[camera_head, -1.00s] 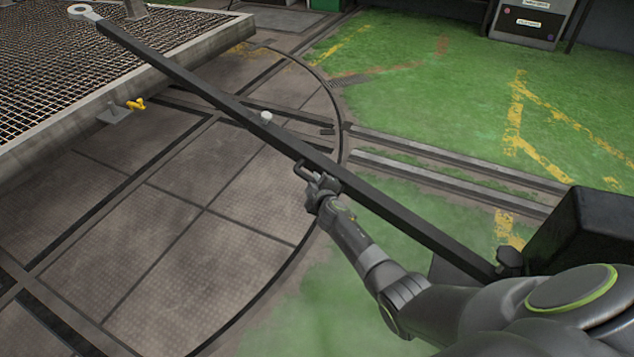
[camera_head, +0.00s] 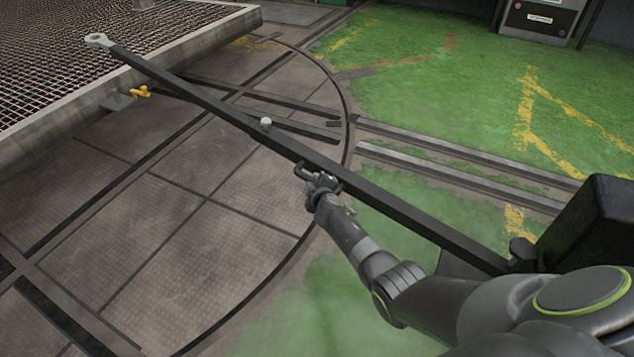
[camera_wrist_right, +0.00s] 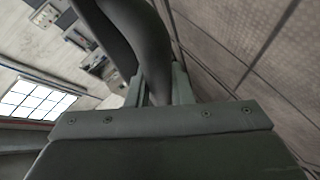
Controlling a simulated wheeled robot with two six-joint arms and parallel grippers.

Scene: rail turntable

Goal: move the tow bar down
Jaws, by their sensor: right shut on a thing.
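The tow bar (camera_head: 222,110) is a long dark bar running from the black block at the lower right up to a pale ring eye (camera_head: 98,40) at the upper left. A white knob (camera_head: 265,122) sits on it near the middle. The ring end appears over the edge of the mesh deck; whether it touches cannot be told. My right gripper (camera_head: 308,176) is shut on a handle (camera_head: 301,170) on the bar's near side. In the right wrist view, a dark curved piece (camera_wrist_right: 150,60) lies between the fingers. My left gripper is not in view.
A mesh-topped deck (camera_head: 200,38) stands at the upper left, with a yellow fitting (camera_head: 141,92) at its side. Rails (camera_head: 460,175) cross the green floor to the round turntable floor (camera_head: 150,230). A black block (camera_head: 590,225) is at the lower right. A grey cabinet (camera_head: 540,20) stands at the back.

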